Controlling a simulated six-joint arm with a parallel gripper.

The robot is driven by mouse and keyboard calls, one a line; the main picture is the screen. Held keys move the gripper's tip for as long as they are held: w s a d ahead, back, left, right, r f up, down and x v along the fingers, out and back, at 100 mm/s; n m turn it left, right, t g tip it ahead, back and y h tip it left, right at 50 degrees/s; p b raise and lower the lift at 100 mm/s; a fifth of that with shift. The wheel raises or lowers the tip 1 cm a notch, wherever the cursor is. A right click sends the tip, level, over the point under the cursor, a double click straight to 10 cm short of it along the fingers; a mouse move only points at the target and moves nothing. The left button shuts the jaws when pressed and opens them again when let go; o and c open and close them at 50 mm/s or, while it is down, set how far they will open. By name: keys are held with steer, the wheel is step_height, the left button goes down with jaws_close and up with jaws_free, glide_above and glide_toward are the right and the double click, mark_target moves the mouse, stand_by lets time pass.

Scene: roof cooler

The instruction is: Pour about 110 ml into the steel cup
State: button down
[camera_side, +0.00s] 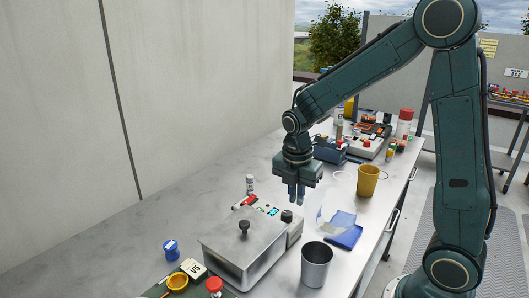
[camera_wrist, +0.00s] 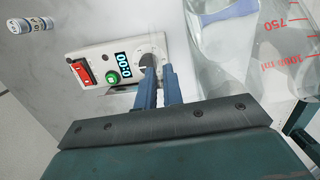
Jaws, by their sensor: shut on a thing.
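The steel cup (camera_side: 316,263) stands upright on the bench at the lower middle of the side view, and its open mouth shows. A clear jug (camera_side: 325,214) stands out faintly behind it. In the wrist view the jug (camera_wrist: 285,60) is large at the upper right, with red marks reading 750 and 1000 ml. My gripper (camera_side: 297,198) points down just left of the jug. Its fingers (camera_wrist: 158,85) are close together in the wrist view and shut on the jug, apparently at its handle, which is hard to make out. The liquid level is unclear.
A control box (camera_side: 272,211) with display, red switch, green button and black knob (camera_side: 287,216) is close to my fingers. A lidded steel box (camera_side: 237,250) stands left of the cup.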

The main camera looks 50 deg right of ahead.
steer(key=shift+d+r+y, duration=0.15)
steer(key=shift+d+y, duration=0.1)
steer(key=shift+y, duration=0.15)
stand_by(0.5)
steer(key=shift+d+y+b, duration=0.3)
steer(key=shift+d+y, duration=0.15)
steer(key=shift+y, duration=0.55)
steer(key=shift+w+d+y+b, duration=0.15)
steer(key=shift+d+y+b, duration=0.1)
steer(key=shift+d+y, duration=0.55)
steer(key=shift+w+d+y+b, duration=0.1)
steer(key=shift+d+y+b, duration=0.15)
steer(key=shift+d+y, duration=0.55)
steer(key=shift+d+f+g+y, duration=0.35)
steer(key=shift+d+y, duration=0.15)
steer(key=shift+y, duration=0.5)
steer(key=shift+w+d+y, duration=0.1)
steer(key=shift+y, duration=0.2)
steer(key=shift+d+r+y+b, duration=0.35)
steer(key=shift+d+y+b, duration=0.1)
steer(key=shift+y, duration=0.35)
steer(key=shift+w+d+m, duration=0.1)
steer(key=shift+m, duration=0.2)
